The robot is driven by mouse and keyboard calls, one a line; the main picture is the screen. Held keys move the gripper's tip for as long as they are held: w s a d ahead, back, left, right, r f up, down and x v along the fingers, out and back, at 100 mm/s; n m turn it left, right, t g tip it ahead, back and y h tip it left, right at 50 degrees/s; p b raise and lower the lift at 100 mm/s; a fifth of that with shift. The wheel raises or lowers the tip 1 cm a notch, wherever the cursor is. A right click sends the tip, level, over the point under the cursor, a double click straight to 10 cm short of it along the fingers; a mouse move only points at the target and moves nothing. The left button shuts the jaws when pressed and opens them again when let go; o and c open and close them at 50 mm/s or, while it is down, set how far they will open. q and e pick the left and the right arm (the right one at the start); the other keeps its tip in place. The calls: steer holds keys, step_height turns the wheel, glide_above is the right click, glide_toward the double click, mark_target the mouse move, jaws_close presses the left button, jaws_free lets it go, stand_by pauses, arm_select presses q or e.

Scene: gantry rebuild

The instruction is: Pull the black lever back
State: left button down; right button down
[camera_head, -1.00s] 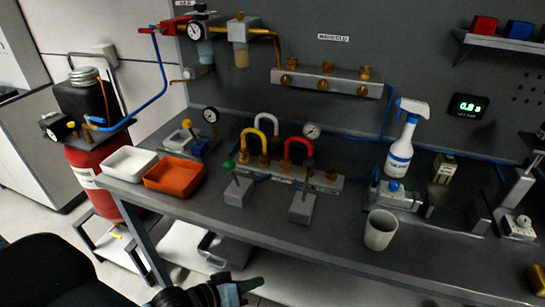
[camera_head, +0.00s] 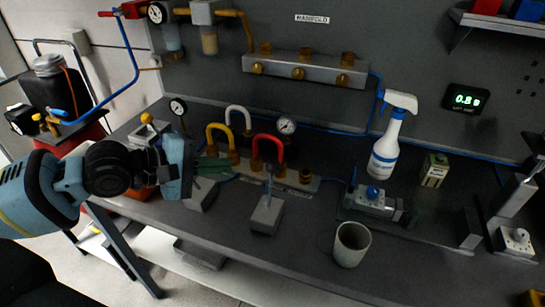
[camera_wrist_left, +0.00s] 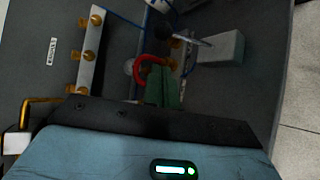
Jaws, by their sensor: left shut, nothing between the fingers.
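The black lever (camera_head: 269,184) stands up from a grey box (camera_head: 266,214) near the front of the bench. In the left wrist view, the lever with its dark knob (camera_wrist_left: 176,43) and the grey box (camera_wrist_left: 222,48) lie just beyond the fingertips. My left gripper (camera_head: 226,165) is shut and empty, with greenish fingers pointing right toward the lever, apart from it. The fingers also show in the left wrist view (camera_wrist_left: 164,86). A second grey lever box (camera_head: 201,197) is partly behind my gripper, with its green knob hidden. My right gripper is not in view.
Yellow (camera_head: 219,130), white and red (camera_head: 268,144) pipe loops stand behind the lever. A cup (camera_head: 351,245), a spray bottle (camera_head: 388,145) and a blue-knobbed valve block (camera_head: 372,203) stand to its right. Bare bench lies between the lever and the cup.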

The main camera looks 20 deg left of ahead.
mark_target(270, 185)
arm_select(q)
steer(key=x, duration=0.9)
steer(key=shift+w+d, duration=0.25)
steer(key=shift+w, duration=0.05)
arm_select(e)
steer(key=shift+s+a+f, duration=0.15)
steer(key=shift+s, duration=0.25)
